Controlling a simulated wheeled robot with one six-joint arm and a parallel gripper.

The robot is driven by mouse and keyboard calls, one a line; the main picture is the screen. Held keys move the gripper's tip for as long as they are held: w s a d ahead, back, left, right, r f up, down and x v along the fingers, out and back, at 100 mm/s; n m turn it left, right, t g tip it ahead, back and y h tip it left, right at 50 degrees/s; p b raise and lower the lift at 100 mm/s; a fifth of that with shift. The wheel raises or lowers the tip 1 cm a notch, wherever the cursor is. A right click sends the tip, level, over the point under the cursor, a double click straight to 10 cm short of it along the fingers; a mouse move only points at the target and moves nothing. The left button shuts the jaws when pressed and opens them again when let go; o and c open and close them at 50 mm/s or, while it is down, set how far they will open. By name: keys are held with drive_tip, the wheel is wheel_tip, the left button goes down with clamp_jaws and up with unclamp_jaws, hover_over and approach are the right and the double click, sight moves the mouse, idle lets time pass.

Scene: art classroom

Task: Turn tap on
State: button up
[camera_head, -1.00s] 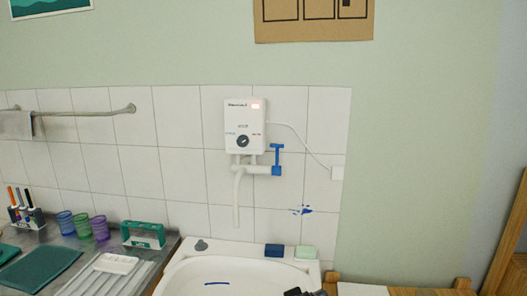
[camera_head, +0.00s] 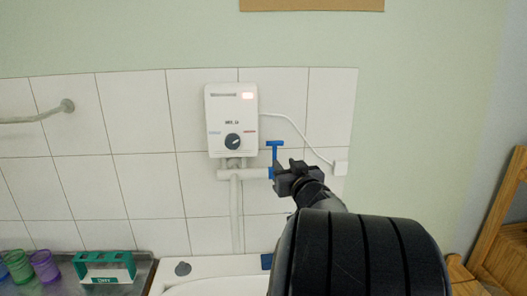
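The tap is a blue T-shaped handle (camera_head: 275,145) at the right end of a white horizontal pipe (camera_head: 243,174), under a white wall-mounted water heater (camera_head: 232,120). A white spout pipe (camera_head: 237,215) hangs down toward the sink. My gripper (camera_head: 282,173) is black and is in front of the lower part of the blue handle, partly hiding it. The handle's crossbar still shows above the gripper. Whether the fingers touch or enclose the handle, and how far apart they are, is too small and dark to tell.
A white sink (camera_head: 215,284) lies below, with a dark blue block (camera_head: 267,261) on its rim, partly behind my arm. A teal holder (camera_head: 104,266) and coloured cups (camera_head: 44,265) stand at left. A white cable (camera_head: 293,128) runs to a wall box (camera_head: 341,168).

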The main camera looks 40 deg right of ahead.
sight(275, 154)
drive_tip(key=p+x, duration=0.1)
drive_tip(key=x, duration=0.8)
drive_tip(key=shift+w+f, duration=0.1)
drive_tip(key=shift+w, duration=0.1)
clamp_jaws()
